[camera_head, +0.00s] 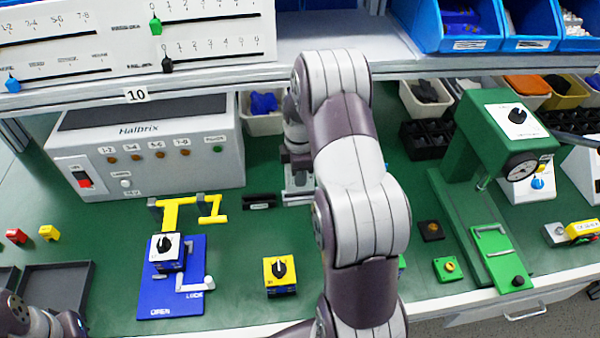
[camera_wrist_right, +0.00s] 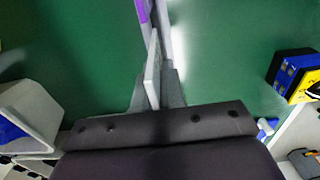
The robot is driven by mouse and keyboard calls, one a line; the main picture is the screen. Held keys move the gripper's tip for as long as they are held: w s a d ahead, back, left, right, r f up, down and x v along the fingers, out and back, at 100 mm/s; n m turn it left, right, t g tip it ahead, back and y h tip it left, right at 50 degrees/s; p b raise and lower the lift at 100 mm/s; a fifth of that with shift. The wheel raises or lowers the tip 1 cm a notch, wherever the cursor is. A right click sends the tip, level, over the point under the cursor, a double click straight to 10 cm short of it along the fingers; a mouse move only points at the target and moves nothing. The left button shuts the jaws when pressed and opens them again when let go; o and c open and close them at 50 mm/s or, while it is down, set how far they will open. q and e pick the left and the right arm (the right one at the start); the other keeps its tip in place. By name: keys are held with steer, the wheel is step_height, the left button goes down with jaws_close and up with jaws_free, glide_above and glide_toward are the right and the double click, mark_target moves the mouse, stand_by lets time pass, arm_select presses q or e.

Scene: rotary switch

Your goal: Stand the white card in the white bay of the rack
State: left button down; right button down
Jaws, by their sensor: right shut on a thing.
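My right gripper (camera_head: 299,188) reaches down over the green bench behind my own arm, which hides much of it in the head view. In the right wrist view its fingers (camera_wrist_right: 155,88) are shut on a thin whitish card (camera_wrist_right: 153,66), seen edge-on and upright between them. Just beyond the card are a purple strip (camera_wrist_right: 144,10) and a pale strip (camera_wrist_right: 164,18), perhaps parts of the rack. I cannot make out the bays, or whether the card touches them. Only part of my left arm shows at the lower left; its gripper is not in view.
A grey Halbrix box (camera_head: 145,150) stands at the back left. A blue plate (camera_head: 170,300) with a switch, a yellow switch block (camera_head: 280,276) and a small black holder (camera_head: 259,201) lie left of my arm. A green press (camera_head: 490,130) stands right. Shelf bins (camera_head: 455,25) are above.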

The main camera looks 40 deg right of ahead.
mark_target(300, 191)
stand_by(0.4)
steer(key=shift+p, duration=0.3)
stand_by(0.4)
steer(key=shift+f+b, duration=0.75)
steer(key=shift+f, duration=1.2)
steer(key=c, duration=1.1)
jaws_free()
steer(key=shift+r, duration=0.1)
steer(key=shift+c, duration=0.2)
